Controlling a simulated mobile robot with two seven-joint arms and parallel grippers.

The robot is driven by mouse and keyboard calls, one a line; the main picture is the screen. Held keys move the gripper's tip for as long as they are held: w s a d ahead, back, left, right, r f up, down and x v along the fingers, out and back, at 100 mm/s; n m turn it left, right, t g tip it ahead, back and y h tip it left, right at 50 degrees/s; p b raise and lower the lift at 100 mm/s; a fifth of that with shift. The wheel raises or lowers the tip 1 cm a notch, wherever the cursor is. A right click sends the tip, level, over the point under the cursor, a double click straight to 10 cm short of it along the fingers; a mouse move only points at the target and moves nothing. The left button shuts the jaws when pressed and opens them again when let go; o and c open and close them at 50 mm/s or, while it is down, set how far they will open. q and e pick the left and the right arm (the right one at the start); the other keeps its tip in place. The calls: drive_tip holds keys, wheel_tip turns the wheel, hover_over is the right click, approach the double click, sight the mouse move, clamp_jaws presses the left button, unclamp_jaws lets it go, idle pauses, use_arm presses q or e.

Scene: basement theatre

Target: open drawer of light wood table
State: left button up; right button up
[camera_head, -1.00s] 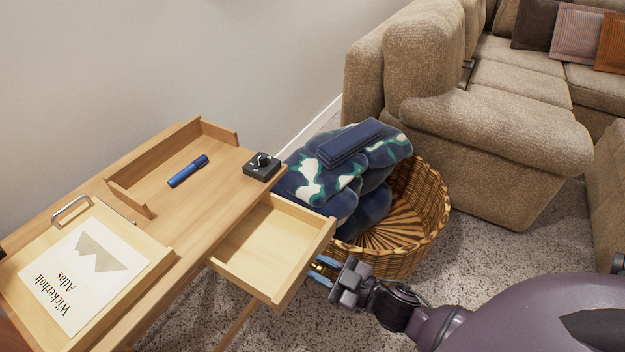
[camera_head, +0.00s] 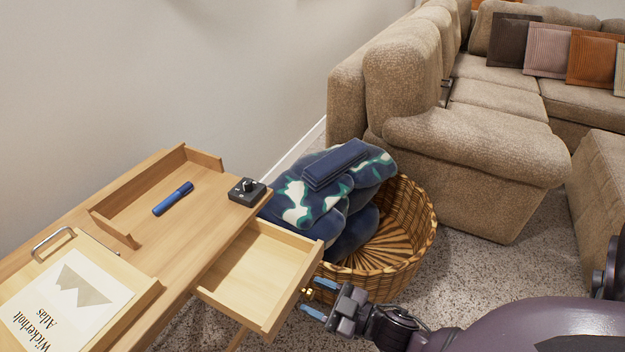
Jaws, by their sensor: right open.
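The light wood table (camera_head: 178,235) stands at the left. Its drawer (camera_head: 248,278) is pulled out at the table's right end, and the part of its inside that shows is empty. A small brass-coloured knob (camera_head: 307,293) is on the drawer's front. My right gripper (camera_head: 317,302) comes in from the lower right. Its blue-tipped fingers are open and lie close to the knob, beside the drawer front. I cannot tell whether they touch it. My left gripper is not in view.
On the table are a blue marker (camera_head: 173,198), a small black box with a knob (camera_head: 247,191) and a paper reading "Wickerholt Atlas" (camera_head: 72,303). A wicker basket (camera_head: 408,222) with blue patterned cloth (camera_head: 318,200) stands just behind the drawer. A beige sofa (camera_head: 470,150) is beyond.

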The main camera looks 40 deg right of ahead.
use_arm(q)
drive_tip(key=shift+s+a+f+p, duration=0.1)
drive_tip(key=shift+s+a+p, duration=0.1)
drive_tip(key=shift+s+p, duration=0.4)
use_arm(e)
drive_tip(key=v, duration=0.9)
drive_tip(key=shift+s, duration=0.2)
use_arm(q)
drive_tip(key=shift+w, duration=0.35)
use_arm(e)
drive_tip(key=shift+r, duration=0.1)
